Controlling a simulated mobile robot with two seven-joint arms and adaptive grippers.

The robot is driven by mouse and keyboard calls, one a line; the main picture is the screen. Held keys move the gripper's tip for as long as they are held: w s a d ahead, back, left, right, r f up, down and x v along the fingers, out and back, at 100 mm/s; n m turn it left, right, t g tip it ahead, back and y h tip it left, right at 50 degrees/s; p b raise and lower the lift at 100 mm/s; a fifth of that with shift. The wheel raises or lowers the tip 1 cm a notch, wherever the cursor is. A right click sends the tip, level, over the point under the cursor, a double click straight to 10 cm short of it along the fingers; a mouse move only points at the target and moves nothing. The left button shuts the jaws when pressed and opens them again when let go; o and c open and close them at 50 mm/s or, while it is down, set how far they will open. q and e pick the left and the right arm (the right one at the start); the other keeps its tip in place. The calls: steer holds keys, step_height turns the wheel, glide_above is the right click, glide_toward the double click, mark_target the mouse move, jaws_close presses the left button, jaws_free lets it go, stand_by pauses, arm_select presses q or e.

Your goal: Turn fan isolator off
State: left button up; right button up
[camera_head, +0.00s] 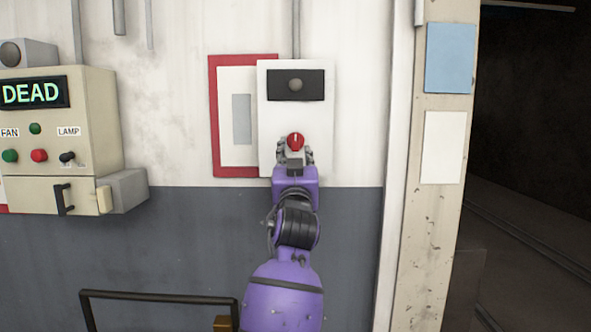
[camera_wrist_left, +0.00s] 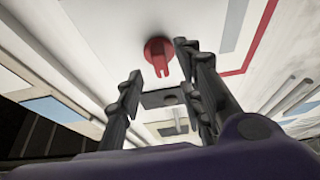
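A white isolator box (camera_head: 320,130) is on the wall, with a round red rotary knob (camera_head: 295,141) low on its front. The knob's pale mark looks upright in the head view. The red knob (camera_wrist_left: 160,50) and its raised grip also show in the left wrist view. My left gripper (camera_head: 295,153) is just below and in front of the knob. In the left wrist view its dark fingers (camera_wrist_left: 160,65) stand apart, with the knob by their tips and nothing held. I cannot tell whether they touch it. My right gripper is not in view.
A dark plate with a grey dome (camera_head: 295,85) is above the knob. A red-bordered placard (camera_head: 213,120) is left of the box. A beige control box (camera_head: 90,105) with a "DEAD" display hangs farther left. A doorpost (camera_head: 430,215) and dark opening are right. A dark-framed rail (camera_head: 160,297) stands below.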

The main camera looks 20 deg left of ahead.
arm_select(q)
steer(key=v, duration=0.8)
